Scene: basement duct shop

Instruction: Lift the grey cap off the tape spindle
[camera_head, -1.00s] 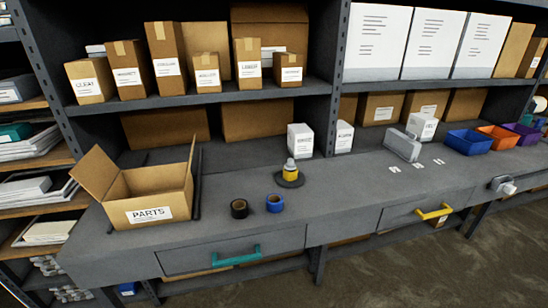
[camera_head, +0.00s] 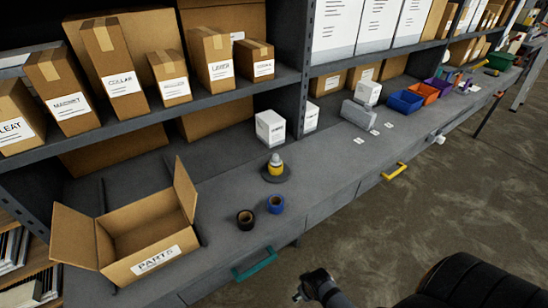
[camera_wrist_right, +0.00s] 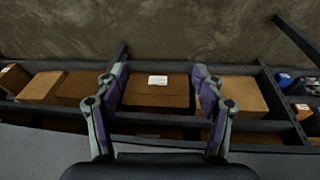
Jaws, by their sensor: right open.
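The tape spindle (camera_head: 287,178) stands on the grey workbench in the head view, with a dark round base and a yellow roll on it. The grey cap (camera_head: 275,159) sits on top of it, above the yellow roll (camera_head: 276,170). My right gripper (camera_head: 303,291) is low in front of the bench, well apart from the spindle. In the right wrist view its two fingers (camera_wrist_right: 158,73) are spread with nothing between them. My left gripper is not in view.
A black tape roll (camera_head: 245,217) and a blue one (camera_head: 276,204) lie in front of the spindle. An open PARTS carton (camera_head: 155,262) is to the left. White boxes (camera_head: 270,128) stand behind. A teal drawer handle (camera_head: 254,266) juts from the bench front. Boxes (camera_wrist_right: 157,89) sit below.

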